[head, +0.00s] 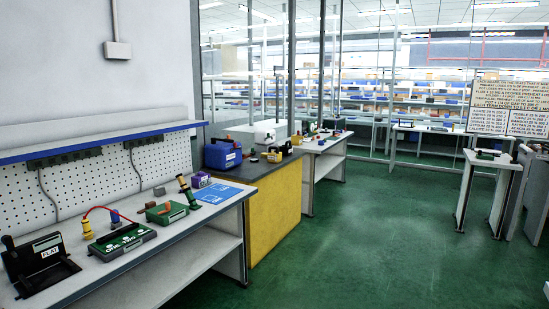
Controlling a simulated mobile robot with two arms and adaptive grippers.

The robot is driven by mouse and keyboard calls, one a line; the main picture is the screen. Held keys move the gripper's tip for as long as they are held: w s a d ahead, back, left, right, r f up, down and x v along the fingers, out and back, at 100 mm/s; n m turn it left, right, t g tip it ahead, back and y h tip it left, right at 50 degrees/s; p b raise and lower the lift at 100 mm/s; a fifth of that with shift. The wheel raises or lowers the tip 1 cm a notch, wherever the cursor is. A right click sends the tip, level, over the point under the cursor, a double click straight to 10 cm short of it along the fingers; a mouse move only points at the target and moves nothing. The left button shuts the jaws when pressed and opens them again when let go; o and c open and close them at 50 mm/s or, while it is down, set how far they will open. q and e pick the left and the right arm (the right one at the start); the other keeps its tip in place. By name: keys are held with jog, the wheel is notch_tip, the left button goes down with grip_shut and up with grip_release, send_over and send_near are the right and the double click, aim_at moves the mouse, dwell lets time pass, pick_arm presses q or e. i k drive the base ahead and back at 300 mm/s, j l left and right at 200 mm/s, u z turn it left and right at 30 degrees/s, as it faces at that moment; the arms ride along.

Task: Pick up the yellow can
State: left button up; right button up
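A small yellow can-like cylinder (87,229) stands upright on the workbench at the left, at the near end of a red cable. It is the clearest yellow can shape, but it is too small to name surely. Smaller yellow items (297,140) sit on the dark-topped counter farther back; I cannot tell whether one is a can. Neither of my grippers is in view.
The white workbench (218,215) also holds a black device (38,262), green boxes (122,242) and a blue sheet (218,193). A yellow-sided counter (275,212) with a blue box (222,154) adjoins it. The green floor (370,240) is clear at centre.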

aim_at(276, 156)
jog(key=i+z, duration=0.3)
jog(key=i, duration=4.35)
jog(key=i+u, duration=0.1)
jog(key=i, duration=0.35)
jog(key=i+l+u, duration=0.15)
jog(key=i, duration=0.25)
jog(key=i+l+u, duration=0.1)
jog(key=i, duration=0.35)
